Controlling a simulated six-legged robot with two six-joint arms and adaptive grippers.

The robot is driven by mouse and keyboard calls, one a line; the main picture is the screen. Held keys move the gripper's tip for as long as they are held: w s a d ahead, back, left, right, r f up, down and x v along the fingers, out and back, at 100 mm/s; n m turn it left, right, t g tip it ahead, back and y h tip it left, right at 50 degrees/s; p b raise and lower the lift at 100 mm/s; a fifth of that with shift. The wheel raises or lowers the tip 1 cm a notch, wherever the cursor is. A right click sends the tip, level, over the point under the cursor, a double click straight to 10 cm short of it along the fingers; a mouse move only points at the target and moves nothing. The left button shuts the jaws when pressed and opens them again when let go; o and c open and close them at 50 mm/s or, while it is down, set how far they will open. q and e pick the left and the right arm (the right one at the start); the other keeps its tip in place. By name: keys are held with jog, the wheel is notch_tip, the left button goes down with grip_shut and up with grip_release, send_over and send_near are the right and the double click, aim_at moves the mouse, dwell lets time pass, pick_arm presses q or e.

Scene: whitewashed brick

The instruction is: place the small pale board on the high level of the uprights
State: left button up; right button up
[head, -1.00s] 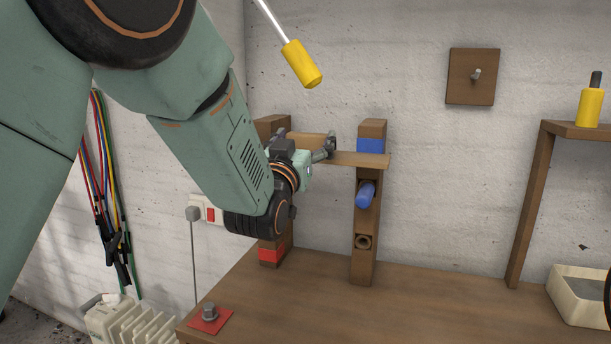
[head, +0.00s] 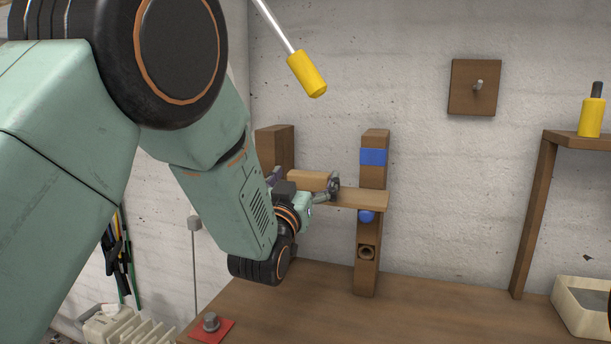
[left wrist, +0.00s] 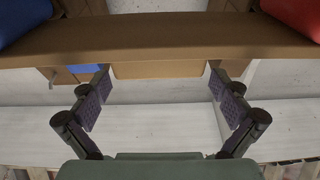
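The small board (head: 360,198) is light brown and lies level across the front of the right upright (head: 369,275), below its blue band and just over the blue peg (head: 366,217). A paler block (head: 307,180) stands on the board. My left gripper (head: 325,190) is closed around this block. In the left wrist view its fingers (left wrist: 160,80) lie against both sides of the block (left wrist: 158,69), with the board (left wrist: 160,40) across the picture. A blue peg (left wrist: 15,20) and a red peg (left wrist: 295,15) show beyond the board's edge. The left upright (head: 275,150) is mostly hidden by my arm.
An open lower hole (head: 367,252) is in the right upright. A bolt on a red plate (head: 211,324) is at the bench's front left. A pale tray (head: 585,310) and a shelf with a yellow-handled tool (head: 591,112) are at right. The bench middle is clear.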

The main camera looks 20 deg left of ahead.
aim_at(306, 175)
pick_arm(q)
jog(key=shift+w, duration=0.2)
jog(key=v, duration=1.2)
jog(key=shift+b, duration=0.35)
jog(key=x, duration=1.2)
jog(key=shift+r+p, duration=0.15)
jog(key=shift+p, duration=0.2)
notch_tip(306, 175, up, 2)
jog(key=shift+r, duration=0.1)
jog(key=shift+s+r, duration=0.2)
jog(key=shift+r, duration=0.45)
jog(key=shift+w+f, duration=0.2)
